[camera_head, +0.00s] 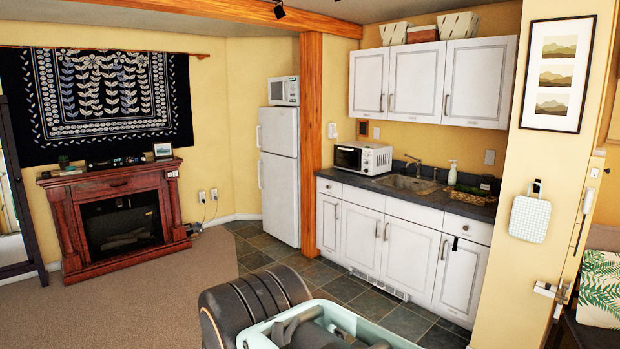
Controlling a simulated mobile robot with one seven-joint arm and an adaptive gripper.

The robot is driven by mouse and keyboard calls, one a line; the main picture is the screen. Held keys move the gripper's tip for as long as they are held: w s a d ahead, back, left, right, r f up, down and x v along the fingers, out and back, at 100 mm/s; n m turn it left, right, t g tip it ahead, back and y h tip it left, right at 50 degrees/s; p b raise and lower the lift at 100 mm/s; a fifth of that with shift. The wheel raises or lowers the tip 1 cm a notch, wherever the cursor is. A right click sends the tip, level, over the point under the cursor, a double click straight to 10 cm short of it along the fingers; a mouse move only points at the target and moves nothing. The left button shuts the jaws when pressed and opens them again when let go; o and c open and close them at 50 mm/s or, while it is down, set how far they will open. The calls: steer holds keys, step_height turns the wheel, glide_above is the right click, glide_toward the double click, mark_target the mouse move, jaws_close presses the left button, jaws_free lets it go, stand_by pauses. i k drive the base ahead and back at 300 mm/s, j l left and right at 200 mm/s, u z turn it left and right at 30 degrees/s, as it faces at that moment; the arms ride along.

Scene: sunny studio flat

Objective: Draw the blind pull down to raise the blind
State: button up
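I cannot make out a blind or a blind pull for certain in the head view. At the right edge, a slim white handle-like piece (588,200) hangs on the yellow wall, with a thin dark line running down below it. I cannot tell whether it is a blind pull or a wall handset. My gripper cannot be made out; only dark, rounded parts, probably mine, show at the bottom centre.
A teal-rimmed tray (390,327) is at the bottom centre. Kitchen cabinets (405,240) and a white fridge (280,175) stand behind. A fireplace (120,220) is at left, a patterned cushion (602,288) at right. Carpet (150,300) lies clear at left.

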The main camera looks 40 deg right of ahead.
mark_target(589, 195)
steer(key=z, duration=2.8)
steer(key=i, duration=1.9)
